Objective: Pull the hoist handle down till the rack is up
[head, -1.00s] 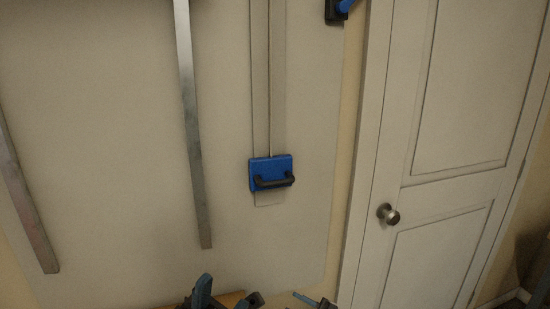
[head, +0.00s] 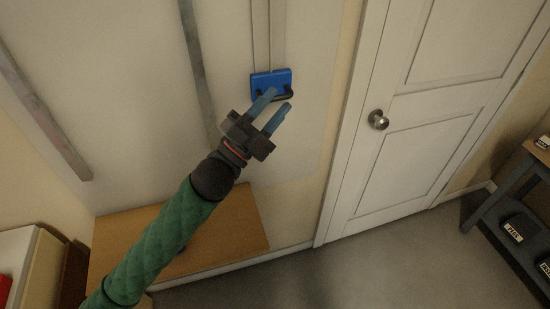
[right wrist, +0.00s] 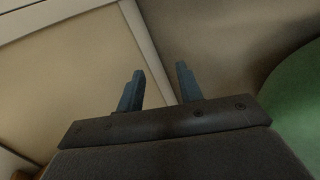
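The hoist handle is a blue block (head: 284,78) with a black grip bar, on a vertical track on the wall in the head view. My left gripper (head: 277,99) is in front of it and just below, its two blue fingers apart and pointing up at the grip bar. The fingers partly hide the bar, and I cannot tell whether they touch it. The rack is not clearly in view; two metal rails (head: 199,75) run down the wall to the left. My right gripper (right wrist: 160,84) shows in the right wrist view, fingers apart with nothing between them.
A wooden bench top (head: 235,217) stands below the panel, under my left arm. A white door (head: 425,120) with a round knob (head: 378,120) is to the right. A dark shelf (head: 510,195) stands at the far right. The floor in front is clear.

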